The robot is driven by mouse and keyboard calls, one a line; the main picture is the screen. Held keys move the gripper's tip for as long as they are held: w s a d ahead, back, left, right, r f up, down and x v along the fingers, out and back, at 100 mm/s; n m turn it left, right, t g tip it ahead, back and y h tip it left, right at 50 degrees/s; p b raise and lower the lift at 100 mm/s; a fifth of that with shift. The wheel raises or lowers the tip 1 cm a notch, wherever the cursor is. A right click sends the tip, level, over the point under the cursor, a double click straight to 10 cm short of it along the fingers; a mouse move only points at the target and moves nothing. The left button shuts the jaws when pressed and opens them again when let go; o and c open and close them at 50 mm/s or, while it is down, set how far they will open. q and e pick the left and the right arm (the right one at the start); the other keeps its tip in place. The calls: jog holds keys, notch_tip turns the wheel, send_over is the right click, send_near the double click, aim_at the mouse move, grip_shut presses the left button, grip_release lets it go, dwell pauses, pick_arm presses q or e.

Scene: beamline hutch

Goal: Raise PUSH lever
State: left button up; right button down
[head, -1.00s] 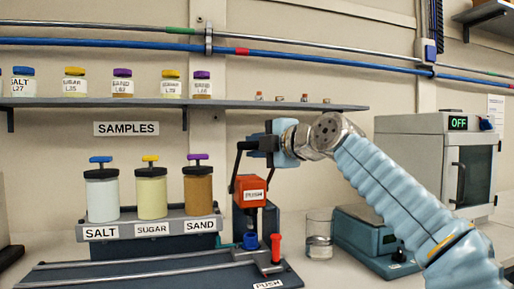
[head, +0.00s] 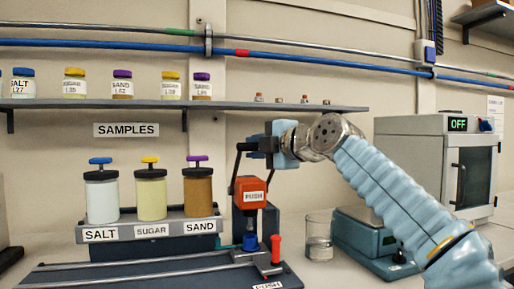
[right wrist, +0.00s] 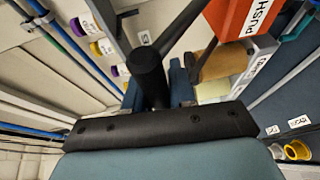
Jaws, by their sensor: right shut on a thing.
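The red press head (head: 249,192) with a PUSH label stands right of the sample jars. Its black lever (head: 237,166) runs up from the head to a dark handle at the top. My right gripper (head: 266,145) is shut on this handle, with the lever raised above the head. In the right wrist view the dark handle (right wrist: 148,75) sits between the fingers, and the red head (right wrist: 240,18) shows beyond it. The blue piece (head: 250,241) is below the head on the base. My left gripper is not in view.
Salt (head: 102,198), sugar (head: 150,195) and sand (head: 198,192) jars stand on a labelled rack at left. A glass beaker (head: 318,240) and a blue scale (head: 362,238) are at right. A shelf (head: 180,104) with small jars runs above. An oven (head: 420,150) reads OFF.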

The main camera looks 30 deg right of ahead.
jog(key=shift+w+f, duration=0.1)
jog(key=shift+f, duration=0.1)
jog(key=c, duration=1)
grip_release()
jog(key=shift+c, duration=0.2)
jog(key=shift+r, duration=0.1)
jog(key=s+d+r+b, duration=0.1)
jog(key=s+d+b, duration=0.1)
jog(key=s, duration=1.1)
jog(key=shift+s+r, duration=0.2)
jog(key=shift+s, duration=0.1)
jog(key=shift+d, duration=0.1)
